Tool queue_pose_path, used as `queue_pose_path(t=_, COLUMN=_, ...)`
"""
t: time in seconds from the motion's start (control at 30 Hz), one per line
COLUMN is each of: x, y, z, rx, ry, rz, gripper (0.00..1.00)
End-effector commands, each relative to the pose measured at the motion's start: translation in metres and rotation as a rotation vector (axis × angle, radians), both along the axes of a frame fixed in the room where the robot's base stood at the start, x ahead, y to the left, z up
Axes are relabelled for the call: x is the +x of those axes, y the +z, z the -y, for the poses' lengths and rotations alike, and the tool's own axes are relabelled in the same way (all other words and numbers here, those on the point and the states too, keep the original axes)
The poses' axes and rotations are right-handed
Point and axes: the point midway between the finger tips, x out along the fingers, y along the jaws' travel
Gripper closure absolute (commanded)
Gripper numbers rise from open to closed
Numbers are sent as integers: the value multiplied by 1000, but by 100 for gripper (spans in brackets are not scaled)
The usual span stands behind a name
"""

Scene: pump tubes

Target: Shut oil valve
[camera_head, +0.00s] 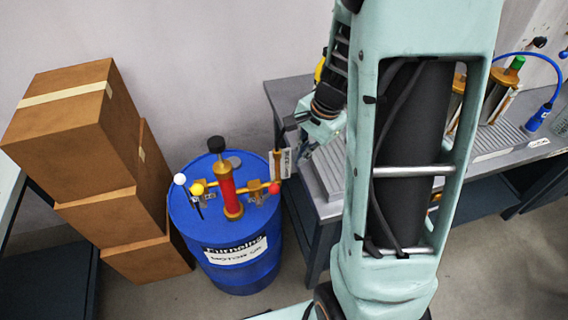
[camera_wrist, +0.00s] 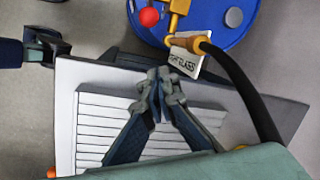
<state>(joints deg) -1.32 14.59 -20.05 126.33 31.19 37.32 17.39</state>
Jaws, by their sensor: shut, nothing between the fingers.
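A blue motor oil drum (camera_head: 235,262) stands on the floor left of the grey bench. On its lid a red pump (camera_head: 228,190) with a black top knob stands upright. Brass pipes run to both sides of it, with white, yellow and red ball-ended handles. The red ball handle (camera_head: 274,187) sits on the right side and also shows in the wrist view (camera_wrist: 149,16). I cannot tell which handle is the oil valve's. My gripper (camera_wrist: 160,75) is shut and empty, above the bench and apart from the valves. In the head view my arm partly hides the gripper.
A white "sight glass" label (camera_wrist: 186,62) hangs near a black hose (camera_wrist: 245,90) beside the drum. Stacked cardboard boxes (camera_head: 95,160) stand left of the drum. The grey bench (camera_head: 292,100) stands to the right, with tubes and a blue hose (camera_head: 530,58) behind my arm.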

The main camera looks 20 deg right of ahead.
Motion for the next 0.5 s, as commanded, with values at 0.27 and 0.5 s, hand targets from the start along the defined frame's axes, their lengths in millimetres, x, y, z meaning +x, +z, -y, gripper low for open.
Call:
queue_pose_path(t=0.27, x=5, y=-33, z=-6, rx=0, ry=8, rz=-2, gripper=100)
queue_pose_path(t=0.5, x=14, y=-84, z=-16, rx=1, ry=8, rz=-1, gripper=100)
